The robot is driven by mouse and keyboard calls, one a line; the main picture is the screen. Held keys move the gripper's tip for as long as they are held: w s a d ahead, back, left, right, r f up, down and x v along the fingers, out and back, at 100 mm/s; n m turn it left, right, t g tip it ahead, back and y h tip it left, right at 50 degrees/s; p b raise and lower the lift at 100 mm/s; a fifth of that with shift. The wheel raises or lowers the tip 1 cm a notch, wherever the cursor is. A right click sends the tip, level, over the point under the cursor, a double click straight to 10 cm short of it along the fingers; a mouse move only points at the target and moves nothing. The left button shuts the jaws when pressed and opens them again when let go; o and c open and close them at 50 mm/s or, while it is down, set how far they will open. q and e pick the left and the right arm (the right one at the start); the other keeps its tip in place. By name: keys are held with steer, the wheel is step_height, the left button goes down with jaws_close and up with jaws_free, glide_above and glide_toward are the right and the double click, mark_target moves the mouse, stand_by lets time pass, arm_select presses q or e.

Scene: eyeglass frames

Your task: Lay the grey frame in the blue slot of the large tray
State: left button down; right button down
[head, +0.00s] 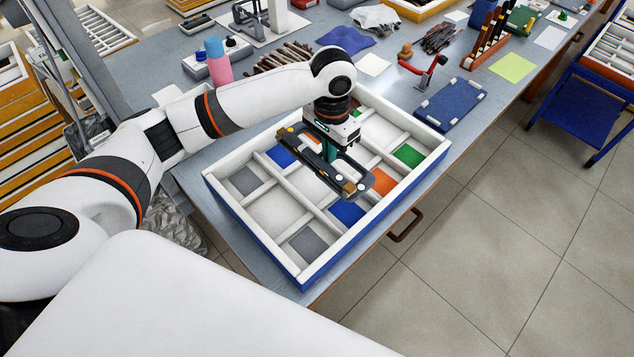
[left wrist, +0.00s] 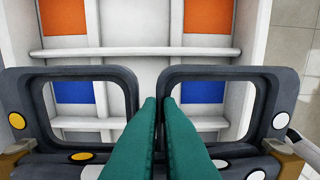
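My left gripper (head: 328,152) is shut on the middle of the grey frame (head: 364,180) and holds it level above the large tray (head: 216,186). In the left wrist view, its green fingers (left wrist: 158,102) pinch the bridge of the frame (left wrist: 90,73), between two squarish lens openings. The frame has gold-coloured hinges and yellow and white dots. Blue patches mark the two ends of the blue slot, at the left (head: 282,156) and right (head: 346,213) in the head view. Each shows through a lens opening in the left wrist view (left wrist: 73,92). My right gripper is out of view.
White dividers split the tray. Grey (head: 308,243), orange (head: 383,182) and green (head: 408,155) patches mark its other slots, which look empty where visible. A blue pad (head: 450,105) lies beyond the tray's right end. A pink and blue bottle (head: 218,62) stands behind my left arm.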

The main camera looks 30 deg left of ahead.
arm_select(q)
step_height(320, 180, down, 4)
steer(key=shift+s+f, duration=0.1)
steer(key=shift+f, duration=2.75)
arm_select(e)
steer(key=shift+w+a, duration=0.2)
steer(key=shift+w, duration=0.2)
arm_select(q)
steer(key=c, duration=2.1)
jaws_free()
steer(key=shift+f, duration=0.15)
steer(key=o, duration=0.5)
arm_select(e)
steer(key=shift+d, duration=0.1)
arm_select(q)
step_height(320, 180, up, 12)
steer(key=shift+r, duration=0.2)
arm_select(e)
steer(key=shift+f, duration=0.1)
